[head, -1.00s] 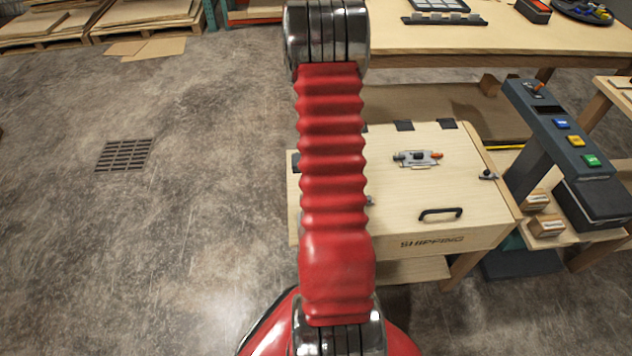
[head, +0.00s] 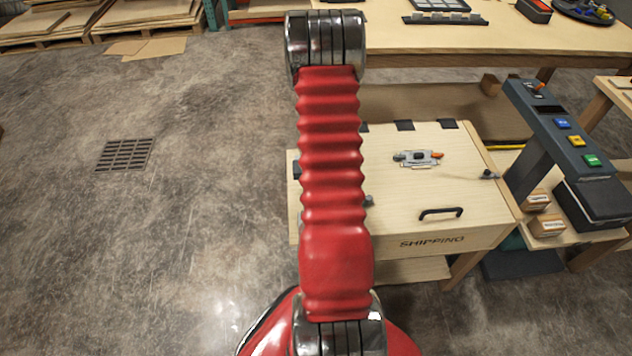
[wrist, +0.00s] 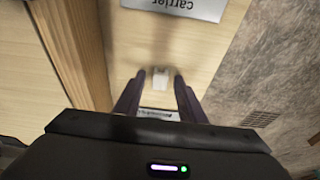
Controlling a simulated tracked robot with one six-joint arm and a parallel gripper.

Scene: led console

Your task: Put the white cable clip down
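The white cable clip (wrist: 160,77) shows small in the wrist view, just past and between the fingertips of my gripper (wrist: 160,80). The dark fingers stand apart, with a gap on each side of the clip, so my gripper looks open. The clip appears to be on or close above a pale wooden surface (wrist: 120,55); the exact height is hard to tell. In the head view my red arm fills the middle, and neither the gripper nor the clip shows.
A printed label reading "carrier" (wrist: 180,7) lies on the wood. A wooden edge (wrist: 78,40) runs along the left. Concrete floor (wrist: 265,75) is at right. The head view shows a SHIPPING box (head: 400,195) with a latch and handle, and a button console (head: 560,125).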

